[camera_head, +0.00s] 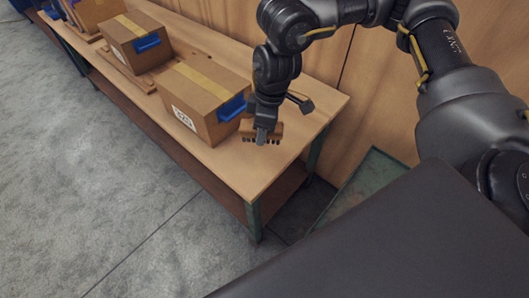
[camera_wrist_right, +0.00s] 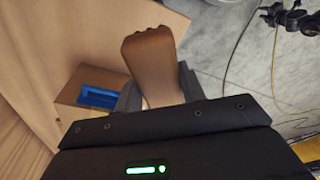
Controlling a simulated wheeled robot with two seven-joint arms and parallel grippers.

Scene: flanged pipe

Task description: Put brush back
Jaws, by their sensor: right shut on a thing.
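The brush (camera_head: 276,130) is a small brown wooden block with dark bristles along its lower edge, at the near right end of the bench. My right gripper (camera_head: 263,131) comes down from above and is shut on it. In the right wrist view the brown brush (camera_wrist_right: 150,58) stands out between the two dark fingers of the right gripper (camera_wrist_right: 160,92). I cannot tell whether the bristles touch the bench top. My left gripper does not show clearly in either view.
A wooden bench (camera_head: 240,172) runs along the wall. A cardboard box (camera_head: 190,100) with a blue handle insert (camera_head: 232,107) stands close left of the brush; another box (camera_head: 130,45) stands farther back. A dark thing (camera_wrist_right: 288,18) shows at the wrist view's top right.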

